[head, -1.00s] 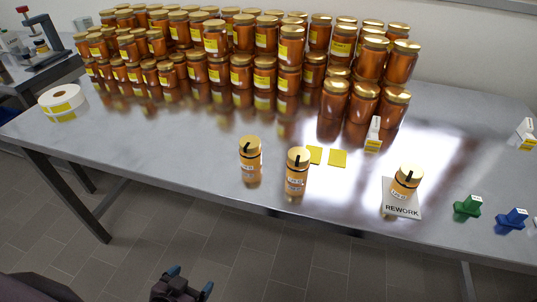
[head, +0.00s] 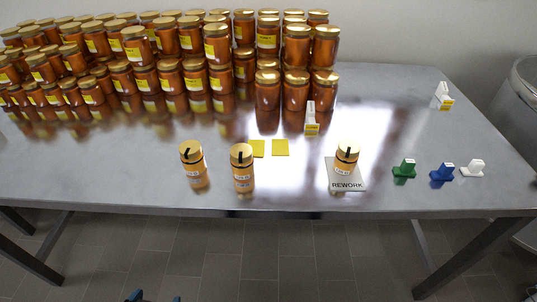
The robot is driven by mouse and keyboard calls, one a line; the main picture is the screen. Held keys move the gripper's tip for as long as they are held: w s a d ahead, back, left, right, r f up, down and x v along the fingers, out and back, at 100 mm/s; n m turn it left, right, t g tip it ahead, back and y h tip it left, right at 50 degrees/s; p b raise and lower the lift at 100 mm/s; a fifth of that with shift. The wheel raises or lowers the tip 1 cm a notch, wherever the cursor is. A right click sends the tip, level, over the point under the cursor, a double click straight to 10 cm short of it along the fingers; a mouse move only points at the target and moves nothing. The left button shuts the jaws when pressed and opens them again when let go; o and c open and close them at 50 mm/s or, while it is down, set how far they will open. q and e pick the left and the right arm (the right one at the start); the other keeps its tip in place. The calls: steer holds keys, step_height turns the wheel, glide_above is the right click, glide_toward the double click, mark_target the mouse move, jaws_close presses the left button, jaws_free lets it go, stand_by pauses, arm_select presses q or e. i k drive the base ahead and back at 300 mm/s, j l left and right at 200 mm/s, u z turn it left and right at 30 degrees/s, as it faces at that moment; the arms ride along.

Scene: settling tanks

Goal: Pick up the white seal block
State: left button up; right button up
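The white seal block (head: 473,168) stands upright on the metal table near its front right part, with a wider base and a narrower top. It is just right of the blue block (head: 443,172), and the green block (head: 404,169) is further left. My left gripper (head: 154,298) shows only as two blue fingertips at the bottom edge. They are apart with nothing seen between them, well below and left of the white block. A small dark blue piece at the bottom right corner may be my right gripper (head: 531,294); its state cannot be made out.
Two jars stand near the front edge, and another on the REWORK plate (head: 346,185). Yellow cards (head: 280,148) lie mid-table. White-and-yellow dispensers (head: 311,119) stand behind. A grey drum (head: 522,105) is at right.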

mark_target(474, 169)
steer(key=z, duration=1.3)
